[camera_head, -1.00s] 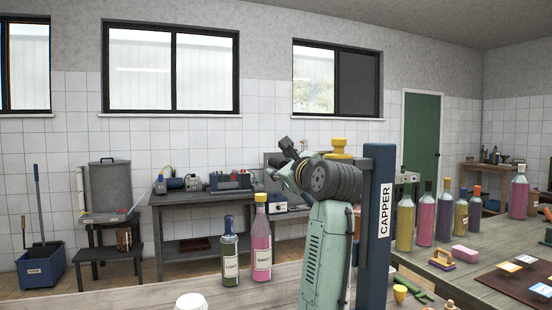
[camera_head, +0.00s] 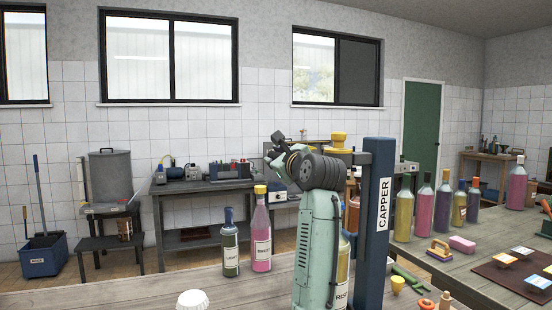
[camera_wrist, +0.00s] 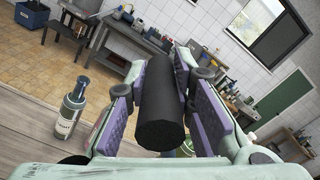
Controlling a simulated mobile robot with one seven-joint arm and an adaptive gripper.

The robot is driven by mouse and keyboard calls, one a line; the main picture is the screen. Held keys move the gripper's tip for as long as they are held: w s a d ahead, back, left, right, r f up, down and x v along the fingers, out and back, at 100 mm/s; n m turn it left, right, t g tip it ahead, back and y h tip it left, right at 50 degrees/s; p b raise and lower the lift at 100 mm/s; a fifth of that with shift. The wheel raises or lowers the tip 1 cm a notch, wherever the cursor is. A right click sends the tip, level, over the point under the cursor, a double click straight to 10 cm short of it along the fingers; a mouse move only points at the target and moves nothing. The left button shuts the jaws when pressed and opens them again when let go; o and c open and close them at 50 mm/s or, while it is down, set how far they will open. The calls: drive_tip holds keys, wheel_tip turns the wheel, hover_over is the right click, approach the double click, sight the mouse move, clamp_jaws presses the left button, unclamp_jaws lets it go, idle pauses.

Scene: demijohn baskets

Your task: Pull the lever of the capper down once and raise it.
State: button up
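The capper (camera_head: 377,225) is a dark blue post with a white CAPPER label, standing on the near bench. A yellow part (camera_head: 338,140) shows beside its top. A bottle (camera_head: 343,270) with a partly hidden label shows between the post and my arm. My gripper (camera_head: 280,150) is raised left of the capper, near the height of its top. In the wrist view, a thick black cylindrical lever handle (camera_wrist: 160,120) lies between the purple pads of my gripper (camera_wrist: 170,80), which look closed against both its sides. My arm hides the rest of the lever in the head view.
A bottle labelled LIGHT (camera_head: 230,250) and a pink bottle (camera_head: 262,235) stand on the near bench left of my arm. A white lid (camera_head: 192,299) lies at the front. Small items, including a yellow cup (camera_head: 397,284), lie right of the capper. Several bottles stand on the right table.

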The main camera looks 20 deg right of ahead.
clamp_jaws()
drive_tip(key=shift+a, duration=0.1)
idle(0.4)
